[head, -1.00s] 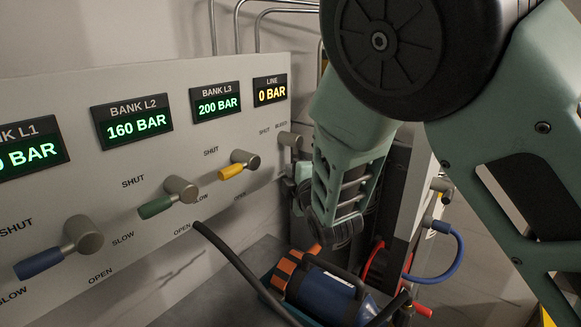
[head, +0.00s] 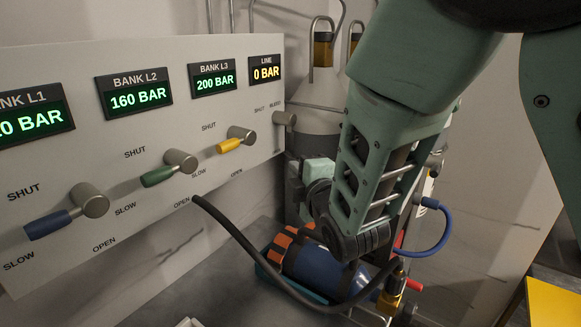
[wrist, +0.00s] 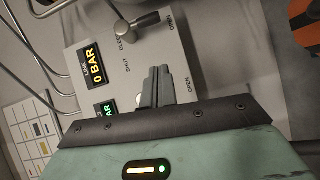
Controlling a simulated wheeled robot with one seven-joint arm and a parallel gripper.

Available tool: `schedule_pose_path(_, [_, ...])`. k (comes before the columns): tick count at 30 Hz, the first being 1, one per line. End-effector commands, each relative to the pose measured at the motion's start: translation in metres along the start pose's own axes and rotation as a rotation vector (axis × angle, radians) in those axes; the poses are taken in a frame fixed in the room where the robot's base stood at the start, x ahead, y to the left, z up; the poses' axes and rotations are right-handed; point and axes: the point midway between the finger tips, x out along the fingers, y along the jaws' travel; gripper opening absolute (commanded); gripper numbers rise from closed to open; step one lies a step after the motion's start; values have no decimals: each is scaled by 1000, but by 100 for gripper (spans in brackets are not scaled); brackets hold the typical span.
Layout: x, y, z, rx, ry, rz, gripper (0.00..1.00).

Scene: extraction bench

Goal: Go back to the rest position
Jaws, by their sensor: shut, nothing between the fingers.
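My gripper (wrist: 156,86) shows in the wrist view with its two grey fingers together and nothing between them. The fingers lie in front of the grey panel, next to the LINE display (wrist: 92,66), which reads 0 BAR. A grey lever (wrist: 136,28) is on the panel beyond them; the fingers appear apart from it. In the head view my arm reaches down at the right of the panel, and its links mostly hide the gripper.
The panel (head: 140,225) carries blue (head: 48,225), green (head: 160,174) and yellow (head: 229,145) levers. A blue cylinder (head: 318,272) and a black hose (head: 240,238) lie below my arm. Grey bottles (head: 315,98) stand behind. A yellow surface (head: 553,303) is at lower right.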

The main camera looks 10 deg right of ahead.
Motion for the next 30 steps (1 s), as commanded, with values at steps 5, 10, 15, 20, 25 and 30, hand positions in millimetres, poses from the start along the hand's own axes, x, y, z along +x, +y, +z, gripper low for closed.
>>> schedule_pose_path(5, [-8,-1,0,0,0,-1,0])
schedule_pose_path(10, [-8,0,0,0,0,-1,0])
schedule_pose_path(15, [-9,-3,0,19,-1,-18,0])
schedule_pose_path(20, [-19,-29,-4,213,-13,-203,0])
schedule_pose_path(25, [-60,-67,-23,536,-68,-551,0])
schedule_pose_path(30, [-124,-86,-43,765,-190,-882,0])
